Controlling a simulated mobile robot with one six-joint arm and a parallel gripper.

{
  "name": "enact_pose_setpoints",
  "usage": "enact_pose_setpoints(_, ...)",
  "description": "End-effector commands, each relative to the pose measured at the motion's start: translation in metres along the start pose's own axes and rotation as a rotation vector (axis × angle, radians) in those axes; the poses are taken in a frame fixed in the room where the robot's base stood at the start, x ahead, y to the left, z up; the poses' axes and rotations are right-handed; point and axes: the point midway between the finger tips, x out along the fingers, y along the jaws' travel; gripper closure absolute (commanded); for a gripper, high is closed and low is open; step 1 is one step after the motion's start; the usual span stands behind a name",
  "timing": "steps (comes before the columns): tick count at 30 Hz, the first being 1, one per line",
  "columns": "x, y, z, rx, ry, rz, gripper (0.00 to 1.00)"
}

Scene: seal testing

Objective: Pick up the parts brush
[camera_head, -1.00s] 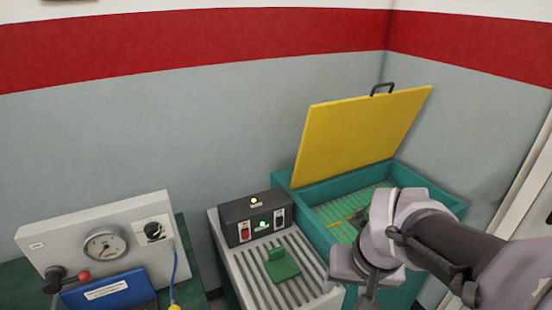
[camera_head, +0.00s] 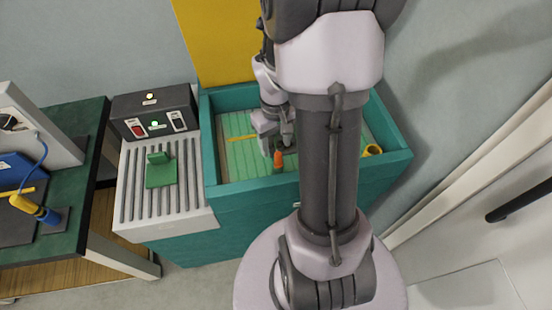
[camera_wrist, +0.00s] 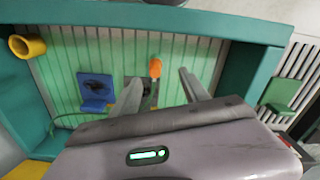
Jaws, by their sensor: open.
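An orange-ended tool, which looks like the parts brush (camera_head: 278,160), is inside the teal tank near its front wall. In the wrist view the brush (camera_wrist: 155,67) shows its orange end between my two fingers, with a dark part running back toward the palm. My gripper (camera_head: 284,142) is down in the tank, right beside the brush. In the wrist view my gripper (camera_wrist: 159,78) is open, with a finger on each side of the brush and a visible gap on the right. The brush's far end is hidden by my gripper.
The teal tank (camera_head: 402,160) has raised walls and an open yellow lid (camera_head: 212,40) behind. A blue piece (camera_wrist: 95,92) lies on the ribbed floor. A grooved drainboard (camera_head: 190,205) with a green block (camera_head: 161,172) stands left.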

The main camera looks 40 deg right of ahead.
Motion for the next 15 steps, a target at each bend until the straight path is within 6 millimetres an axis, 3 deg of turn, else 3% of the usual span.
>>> enact_pose_setpoints(1,0.022,0.000,0.001,0.000,-0.003,-0.001,0.47)
enact_pose_setpoints(4,0.047,0.000,0.000,0.000,-0.002,0.000,0.47)
enact_pose_setpoints(11,0.069,0.002,-0.001,0.001,0.002,0.001,0.47)
enact_pose_setpoints(15,0.095,0.007,-0.001,0.001,-0.001,0.000,0.47)
